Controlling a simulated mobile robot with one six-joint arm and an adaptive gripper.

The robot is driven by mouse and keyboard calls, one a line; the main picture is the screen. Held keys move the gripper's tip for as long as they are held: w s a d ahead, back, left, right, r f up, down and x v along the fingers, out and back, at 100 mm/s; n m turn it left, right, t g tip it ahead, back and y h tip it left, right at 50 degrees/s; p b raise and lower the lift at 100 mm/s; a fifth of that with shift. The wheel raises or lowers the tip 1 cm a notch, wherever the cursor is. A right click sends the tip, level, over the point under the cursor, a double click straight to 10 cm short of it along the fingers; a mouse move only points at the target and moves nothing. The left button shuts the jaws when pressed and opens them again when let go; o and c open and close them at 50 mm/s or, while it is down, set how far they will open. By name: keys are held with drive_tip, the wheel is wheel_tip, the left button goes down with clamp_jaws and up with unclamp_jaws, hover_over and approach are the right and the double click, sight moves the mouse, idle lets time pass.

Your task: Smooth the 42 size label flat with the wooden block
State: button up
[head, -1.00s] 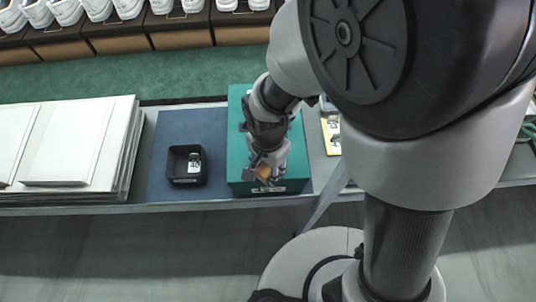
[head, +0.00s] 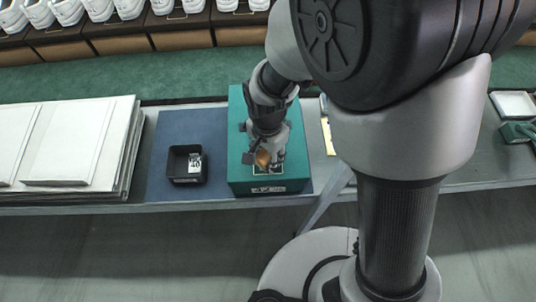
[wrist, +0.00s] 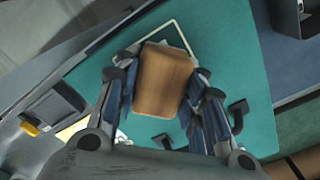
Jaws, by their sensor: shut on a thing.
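My gripper (wrist: 160,95) is shut on the wooden block (wrist: 166,78), a tan-brown block held over the lid of the teal shoe box (head: 238,120). In the head view the block (head: 262,158) is near the front of the lid, low over it or touching; I cannot tell which. A pale rectangular outline (wrist: 180,32) on the lid shows partly past the block. No label reading 42 can be made out; the block and fingers hide part of the lid. The box's front face carries a small white print (head: 268,189).
A black bin (head: 187,178) with white labels in it stands on the blue mat (head: 215,135), left of the box. Stacked white boards (head: 75,150) lie further left. A yellow item (head: 328,137) is right of the box. White shoes line the back shelf.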

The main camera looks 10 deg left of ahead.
drive_tip(key=shift+r+p, duration=0.6)
drive_tip(key=shift+p, duration=0.05)
drive_tip(key=shift+r+p, duration=1.85)
drive_tip(key=shift+r, duration=0.5)
wheel_tip(320, 180, up, 3)
drive_tip(key=p, duration=0.2)
drive_tip(key=shift+r+p, duration=0.1)
drive_tip(key=shift+p, duration=0.25)
